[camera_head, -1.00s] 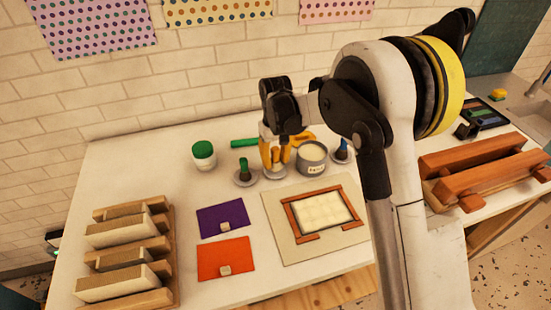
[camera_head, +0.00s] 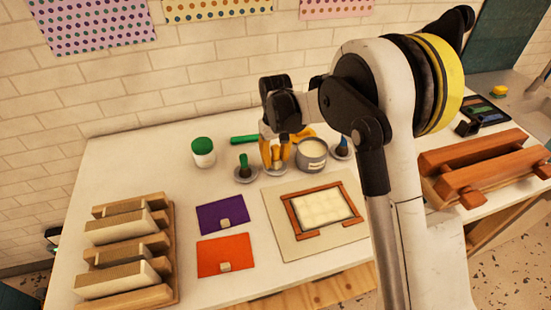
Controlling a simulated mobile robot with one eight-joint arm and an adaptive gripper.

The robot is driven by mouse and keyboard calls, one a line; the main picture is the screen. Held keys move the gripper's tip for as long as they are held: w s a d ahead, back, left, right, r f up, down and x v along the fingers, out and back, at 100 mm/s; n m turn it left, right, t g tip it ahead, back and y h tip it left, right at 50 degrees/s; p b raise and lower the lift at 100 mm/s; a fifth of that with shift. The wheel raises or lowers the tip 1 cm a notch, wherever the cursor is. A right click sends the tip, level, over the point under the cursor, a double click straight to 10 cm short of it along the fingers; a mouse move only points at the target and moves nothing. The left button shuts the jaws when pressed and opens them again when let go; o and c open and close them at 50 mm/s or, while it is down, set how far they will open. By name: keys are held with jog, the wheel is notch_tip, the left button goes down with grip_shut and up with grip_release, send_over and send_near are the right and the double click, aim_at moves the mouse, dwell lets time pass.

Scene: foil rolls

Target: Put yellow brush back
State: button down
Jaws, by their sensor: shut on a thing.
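My gripper (camera_head: 275,150) points down at the back of the white table, with yellow-orange fingers. It is shut on the yellow brush (camera_head: 277,158), which stands upright between the fingers. The brush's lower end is at a small round dish (camera_head: 274,176); I cannot tell whether it rests in the dish or hangs just above. To the left, a green brush (camera_head: 243,162) stands in its own dish (camera_head: 245,178). To the right, beyond a grey tub (camera_head: 312,166), a blue brush (camera_head: 344,142) stands in a dish, partly hidden by my arm.
A green-lidded white jar (camera_head: 203,158) and a green rod (camera_head: 244,140) lie close by on the left. In front are a wood-framed panel (camera_head: 340,240), purple (camera_head: 220,208) and orange (camera_head: 215,250) sheets, and a wooden rack (camera_head: 170,270). Wooden beams (camera_head: 480,155) lie at right.

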aim_at(275, 147)
jog(key=shift+f+b, duration=0.35)
jog(key=shift+f, duration=0.15)
dwell(0.4)
jog(key=shift+c, duration=2.1)
grip_release()
jog(key=shift+r, duration=0.1)
jog(key=shift+r+p, duration=2.65)
jog(key=shift+r, duration=1.8)
jog(key=shift+r, duration=0.1)
